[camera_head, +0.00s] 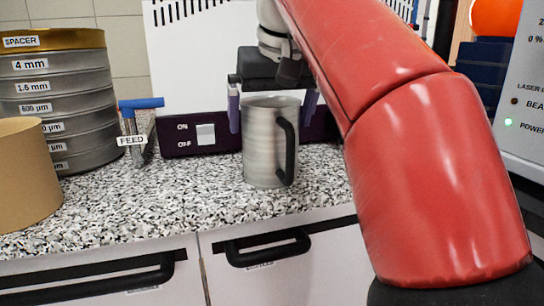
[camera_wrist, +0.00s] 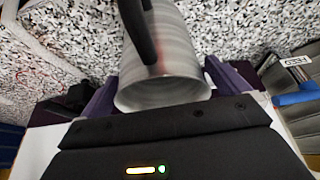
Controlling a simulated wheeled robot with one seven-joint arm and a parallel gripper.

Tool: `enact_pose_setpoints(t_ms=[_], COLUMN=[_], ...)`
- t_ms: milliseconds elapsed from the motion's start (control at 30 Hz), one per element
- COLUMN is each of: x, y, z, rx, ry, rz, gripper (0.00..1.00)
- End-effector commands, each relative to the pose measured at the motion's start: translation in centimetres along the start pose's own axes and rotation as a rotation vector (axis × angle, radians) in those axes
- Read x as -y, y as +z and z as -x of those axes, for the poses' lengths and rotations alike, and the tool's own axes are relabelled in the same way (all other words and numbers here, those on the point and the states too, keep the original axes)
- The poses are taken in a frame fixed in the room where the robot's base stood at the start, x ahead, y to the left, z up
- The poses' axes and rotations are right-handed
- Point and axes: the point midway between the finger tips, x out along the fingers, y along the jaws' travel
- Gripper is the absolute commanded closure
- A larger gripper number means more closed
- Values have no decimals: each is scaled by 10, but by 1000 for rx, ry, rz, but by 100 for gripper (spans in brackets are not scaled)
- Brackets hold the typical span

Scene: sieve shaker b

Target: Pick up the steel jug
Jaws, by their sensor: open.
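The steel jug (camera_head: 264,145) stands upright on the speckled counter, with its black handle (camera_head: 288,152) toward the right front. In the wrist view the jug (camera_wrist: 180,50) fills the middle, its open rim close to the palm and its handle toward the top. My gripper (camera_head: 272,112) is above the jug, fingers pointing down. Its two purple fingers are open, one on the left and one on the right of the jug's upper part. In the wrist view the fingers flank the rim. I cannot tell whether they touch the jug.
A sieve stack (camera_head: 72,105) and a tan round container (camera_head: 22,172) stand at the left. A blue-handled tool by the FEED label (camera_head: 131,140) is beside them. A dark switch box (camera_head: 195,138) sits behind the jug. Counter (camera_head: 185,195) in front of the jug is clear.

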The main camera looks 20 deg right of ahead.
Motion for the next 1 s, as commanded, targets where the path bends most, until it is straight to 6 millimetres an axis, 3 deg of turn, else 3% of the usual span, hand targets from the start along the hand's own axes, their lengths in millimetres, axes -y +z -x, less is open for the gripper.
enact_pose_setpoints(t_ms=[133, 400, 767, 1000], x=[0, 0, 0, 0], y=[1, 0, 0, -1], z=[-16, -17, -17, -16], rx=[0, -2, -1, -2], ry=[0, -1, 0, 0], rz=[-1, -1, -1, -1], gripper=[0, 1, 47, 47])
